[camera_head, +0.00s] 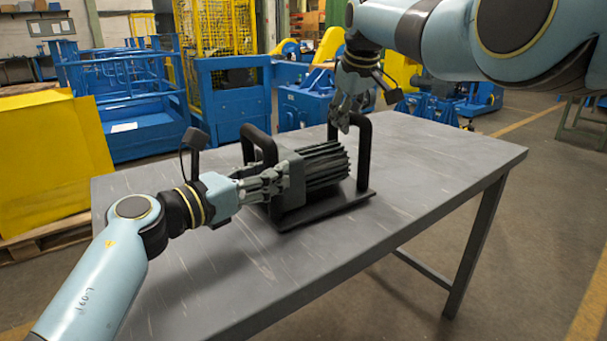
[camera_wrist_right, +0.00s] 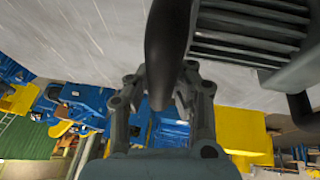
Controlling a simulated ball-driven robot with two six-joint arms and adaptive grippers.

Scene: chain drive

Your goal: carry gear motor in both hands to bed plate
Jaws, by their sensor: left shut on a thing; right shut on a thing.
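The gear motor (camera_head: 322,166) is a dark grey finned body on a black base with two upright black loop handles. It stands upright over the table; I cannot tell whether its base touches the top. My left gripper (camera_head: 282,181) is shut on the handle at its left end, its fingers hiding part of that handle. My right gripper (camera_head: 345,124) comes from above and is shut on the top of the right handle. In the right wrist view the dark handle (camera_wrist_right: 168,42) runs between the fingers (camera_wrist_right: 163,92), beside the fins (camera_wrist_right: 250,32). I cannot make out a bed plate.
The grey table (camera_head: 440,165) is bare around the motor, with free room to the right and in front. Blue machines (camera_head: 235,95) and a yellow cage (camera_head: 215,35) stand behind it. A yellow box (camera_head: 50,165) stands on a pallet at the left.

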